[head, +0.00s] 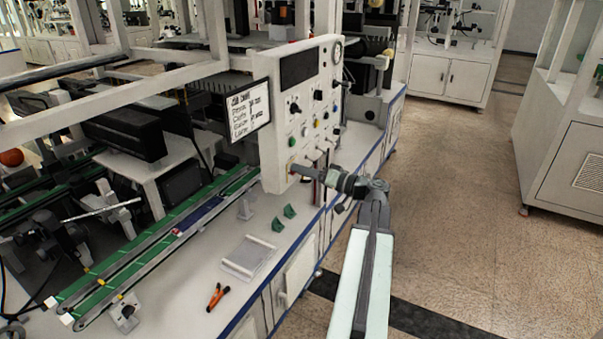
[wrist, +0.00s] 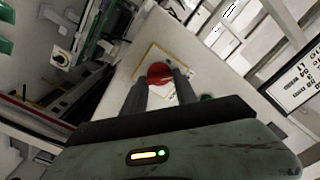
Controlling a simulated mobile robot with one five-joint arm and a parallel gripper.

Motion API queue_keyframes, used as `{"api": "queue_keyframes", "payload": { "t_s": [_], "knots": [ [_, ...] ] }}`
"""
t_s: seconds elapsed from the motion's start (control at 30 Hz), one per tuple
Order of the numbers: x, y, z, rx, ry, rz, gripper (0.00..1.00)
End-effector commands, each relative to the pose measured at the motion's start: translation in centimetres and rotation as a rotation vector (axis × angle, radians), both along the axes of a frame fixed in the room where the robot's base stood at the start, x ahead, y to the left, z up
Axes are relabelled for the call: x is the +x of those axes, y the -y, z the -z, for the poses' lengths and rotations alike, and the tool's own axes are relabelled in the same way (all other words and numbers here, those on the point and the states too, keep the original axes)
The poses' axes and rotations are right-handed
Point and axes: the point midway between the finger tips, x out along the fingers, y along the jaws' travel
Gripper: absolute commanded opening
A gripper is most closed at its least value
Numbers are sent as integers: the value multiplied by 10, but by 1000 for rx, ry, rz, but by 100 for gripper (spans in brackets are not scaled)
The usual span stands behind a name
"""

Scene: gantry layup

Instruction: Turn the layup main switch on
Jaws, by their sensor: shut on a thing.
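The control panel (head: 304,95) is a pale upright box with a dark display, knobs and buttons. In the wrist view a red round switch knob (wrist: 160,74) sits on a yellow-edged plate (wrist: 152,58) on the panel face. My gripper (wrist: 160,84) is shut on this red knob, with one finger on each side. In the head view my gripper (head: 296,169) reaches the lower left corner of the panel and hides most of the knob. The knob's turn position cannot be read.
A white sign with black text (head: 249,110) hangs left of the panel. The floor at right is clear.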

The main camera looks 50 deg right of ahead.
Motion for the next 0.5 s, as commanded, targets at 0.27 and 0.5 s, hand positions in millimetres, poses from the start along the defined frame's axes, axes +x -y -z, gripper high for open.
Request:
{"api": "queue_keyframes", "payload": {
  "t_s": [0.27, 0.5],
  "knots": [
    [0, 0, 2, 251, -65, -2, 0],
    [0, 1, 3, 466, -118, -1, 0]
  ]
}}
